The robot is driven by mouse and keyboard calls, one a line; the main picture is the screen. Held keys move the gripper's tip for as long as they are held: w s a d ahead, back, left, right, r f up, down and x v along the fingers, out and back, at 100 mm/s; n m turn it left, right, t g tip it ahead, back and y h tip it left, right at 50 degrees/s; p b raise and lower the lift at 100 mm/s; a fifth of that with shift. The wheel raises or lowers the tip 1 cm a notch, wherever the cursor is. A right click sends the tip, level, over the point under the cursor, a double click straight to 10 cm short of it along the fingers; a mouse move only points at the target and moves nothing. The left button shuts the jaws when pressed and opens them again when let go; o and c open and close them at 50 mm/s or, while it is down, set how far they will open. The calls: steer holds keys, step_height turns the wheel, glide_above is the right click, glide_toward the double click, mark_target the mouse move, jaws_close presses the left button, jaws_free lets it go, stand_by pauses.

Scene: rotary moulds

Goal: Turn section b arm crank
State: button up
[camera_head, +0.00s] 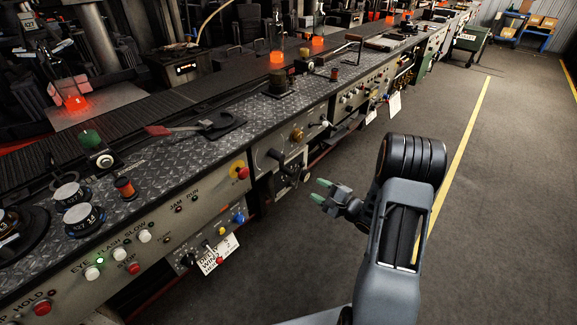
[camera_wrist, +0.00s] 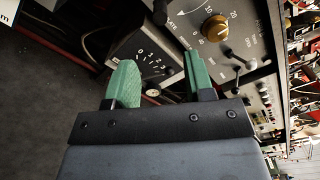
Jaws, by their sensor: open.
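A black crank (camera_head: 284,166) with dark round knobs sticks out from the front of the machine panel in the head view, left of my gripper. No label shows that it is the section b arm crank. My gripper (camera_head: 320,190) has green fingers, is open and empty, and stands apart from the crank over the aisle. A black handle end (camera_wrist: 160,12) shows beyond the fingertips. The rest of the crank is not clear there.
A brass dial knob (camera_wrist: 215,28) and a small ball-ended lever (camera_wrist: 237,58) are on the panel beside the scale. A white tag (camera_head: 219,256) hangs left of my gripper. The dark aisle floor (camera_head: 480,200) is clear to the right.

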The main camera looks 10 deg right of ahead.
mark_target(288, 172)
steer(key=b+x, duration=0.1)
steer(key=x, duration=1.2)
steer(key=shift+a+r+b, duration=0.15)
steer(key=shift+a+b, duration=0.2)
steer(key=shift+a, duration=0.05)
jaws_close()
